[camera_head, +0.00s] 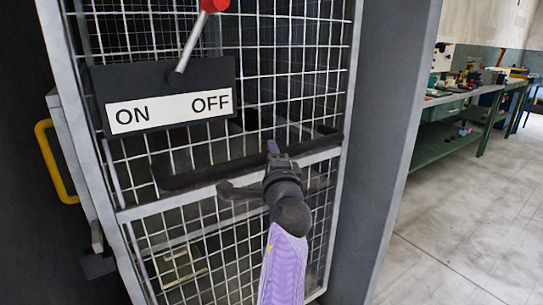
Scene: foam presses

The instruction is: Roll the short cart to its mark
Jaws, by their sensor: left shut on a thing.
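I cannot identify a short cart or its mark in the head view. A wire-mesh panel in a light grey frame (230,176) fills the middle of the view. A black bar handle (205,178) runs across the panel. My left gripper (273,150), at the end of my purple and black arm, is at the middle of this bar and shut on it. The gripper's body hides part of the bar, and the fingertips are small and dark. My right gripper is not in view.
An ON/OFF plate (170,108) with a red-knobbed lever (196,38) is on the panel's upper part. A yellow handle (55,160) is at left. A grey post (388,120) stands right of the mesh. Beyond it are clear floor (460,230) and a green workbench (445,150).

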